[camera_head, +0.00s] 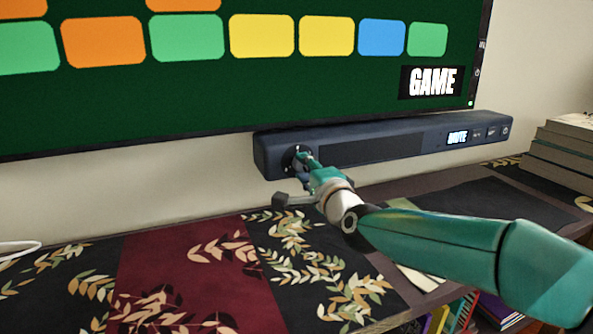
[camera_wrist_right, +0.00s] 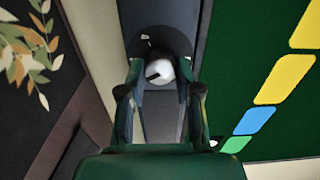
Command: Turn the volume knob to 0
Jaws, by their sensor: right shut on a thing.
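A dark blue soundbar (camera_head: 385,144) is mounted on the wall below the screen. The volume knob is at its left end, mostly hidden by my gripper in the head view. In the right wrist view the knob (camera_wrist_right: 161,70) has a pale round face with a dark mark and sits between the fingertips. My right gripper (camera_head: 304,158) is shut on the knob; its fingers also show in the wrist view (camera_wrist_right: 160,92). The soundbar's small lit display (camera_head: 457,137) appears to read "MUTE". My left gripper is not in view.
A large screen (camera_head: 200,90) with coloured tiles and the word "GAME" hangs just above the soundbar. A shelf with a patterned runner (camera_head: 190,262) lies below. Stacked books (camera_head: 565,150) stand at the right end. The shelf's left part is mostly clear.

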